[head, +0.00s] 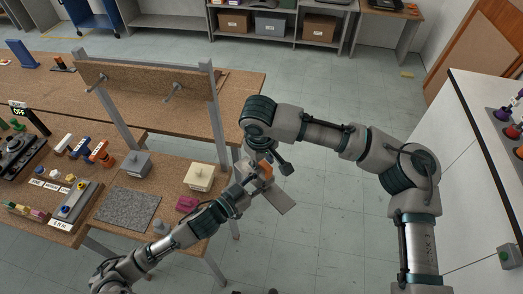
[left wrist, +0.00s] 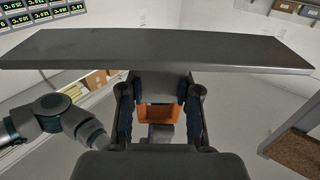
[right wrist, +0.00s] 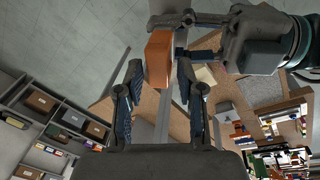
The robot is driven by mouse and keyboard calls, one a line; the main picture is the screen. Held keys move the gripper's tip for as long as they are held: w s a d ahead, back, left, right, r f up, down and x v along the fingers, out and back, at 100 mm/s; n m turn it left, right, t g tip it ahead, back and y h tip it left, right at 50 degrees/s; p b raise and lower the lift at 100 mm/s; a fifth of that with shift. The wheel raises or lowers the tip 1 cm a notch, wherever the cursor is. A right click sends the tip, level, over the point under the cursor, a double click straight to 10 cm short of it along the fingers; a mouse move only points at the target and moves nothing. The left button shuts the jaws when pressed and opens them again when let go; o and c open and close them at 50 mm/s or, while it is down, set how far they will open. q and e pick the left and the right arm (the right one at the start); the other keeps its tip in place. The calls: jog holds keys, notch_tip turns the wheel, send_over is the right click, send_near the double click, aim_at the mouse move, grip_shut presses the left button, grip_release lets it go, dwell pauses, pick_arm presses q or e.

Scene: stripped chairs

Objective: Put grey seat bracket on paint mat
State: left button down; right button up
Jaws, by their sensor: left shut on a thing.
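The grey seat bracket, seen as a flat plate (head: 280,197), is in the air right of the table in the head view. Its broad dark plate (left wrist: 160,50) spans the left wrist view. My left gripper (left wrist: 160,92) is shut on the bracket. An orange piece (left wrist: 158,113) shows between its fingers; I cannot tell whether it joins the plate. My right gripper (right wrist: 157,82) is open, with the orange piece (right wrist: 159,58) just ahead of its fingertips. The speckled grey paint mat (head: 127,207) lies bare on the table, left of both grippers.
A grey block (head: 135,164), a cream block (head: 199,177) and a magenta piece (head: 187,204) stand near the mat. A metal frame with a brown board (head: 145,82) rises behind. A white cabinet (head: 475,150) stands at right. The floor between is clear.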

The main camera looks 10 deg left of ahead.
pick_arm(q)
jog(key=shift+r, duration=0.1)
pick_arm(e)
jog(key=shift+w+f, duration=0.15)
jog(key=shift+f, duration=0.55)
jog(key=shift+w+f, duration=0.1)
jog(key=shift+f, duration=0.55)
grip_shut()
pick_arm(q)
jog(key=c, duration=0.7)
grip_release()
jog(key=shift+c, duration=0.2)
pick_arm(e)
jog(key=shift+r, duration=0.1)
